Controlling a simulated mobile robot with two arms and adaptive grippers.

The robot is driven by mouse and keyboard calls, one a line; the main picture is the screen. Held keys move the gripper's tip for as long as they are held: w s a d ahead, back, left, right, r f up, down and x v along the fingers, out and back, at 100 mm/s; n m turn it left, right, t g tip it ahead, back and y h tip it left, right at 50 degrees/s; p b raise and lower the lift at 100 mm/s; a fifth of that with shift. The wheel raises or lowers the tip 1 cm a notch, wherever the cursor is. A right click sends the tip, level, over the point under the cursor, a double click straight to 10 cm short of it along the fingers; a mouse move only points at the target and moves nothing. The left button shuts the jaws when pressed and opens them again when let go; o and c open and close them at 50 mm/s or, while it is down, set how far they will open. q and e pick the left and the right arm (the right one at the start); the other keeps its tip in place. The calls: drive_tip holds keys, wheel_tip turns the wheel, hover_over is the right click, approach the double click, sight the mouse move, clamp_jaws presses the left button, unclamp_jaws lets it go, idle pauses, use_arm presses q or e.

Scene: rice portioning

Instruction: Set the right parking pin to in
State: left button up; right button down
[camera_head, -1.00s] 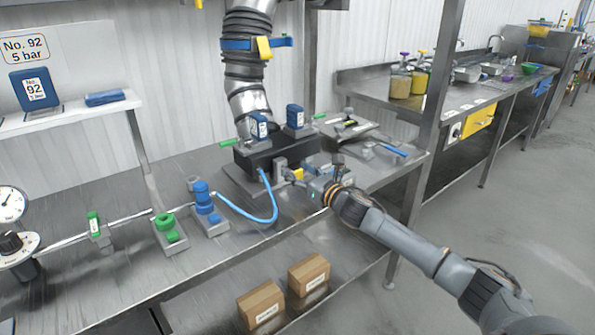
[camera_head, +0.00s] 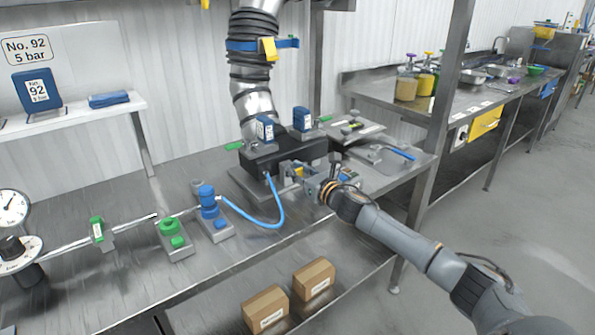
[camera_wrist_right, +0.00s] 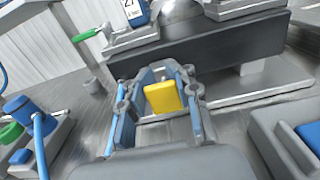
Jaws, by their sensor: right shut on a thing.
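A dark block unit (camera_head: 262,163) stands on the steel bench, with two blue numbered blocks (camera_head: 265,128) (camera_head: 303,118) on top. A green handle (camera_head: 322,119) shows at its right and another green handle (camera_head: 234,146) at its left. They look like the parking pins; I cannot tell how far in either is. My right gripper (camera_head: 299,172) is in front of the unit, shut on a small yellow block. The yellow block (camera_wrist_right: 163,97) shows between its blue-padded fingers in the right wrist view. My left gripper is not in view.
A blue hose (camera_head: 272,212) runs from the unit to a blue valve (camera_head: 208,205), with a green valve (camera_head: 170,228) beside it. A ribbed duct (camera_head: 250,75) hangs above. Two cardboard boxes (camera_head: 266,308) (camera_head: 314,278) sit on the lower shelf. A steel post (camera_head: 440,110) stands at right.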

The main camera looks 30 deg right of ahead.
drive_tip(key=c, duration=1.2)
unclamp_jaws()
drive_tip(key=shift+o, duration=1.2)
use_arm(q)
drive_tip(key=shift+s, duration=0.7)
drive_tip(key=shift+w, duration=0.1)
use_arm(e)
drive_tip(key=shift+s, duration=0.15)
drive_tip(key=shift+s+d, duration=0.1)
drive_tip(key=shift+s, duration=0.15)
drive_tip(key=s, duration=0.9)
drive_tip(key=shift+s+d+f, duration=0.1)
drive_tip(key=shift+s+d, duration=0.2)
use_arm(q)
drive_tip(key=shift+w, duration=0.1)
use_arm(e)
drive_tip(key=shift+s+d, duration=0.1)
drive_tip(key=shift+s, duration=0.75)
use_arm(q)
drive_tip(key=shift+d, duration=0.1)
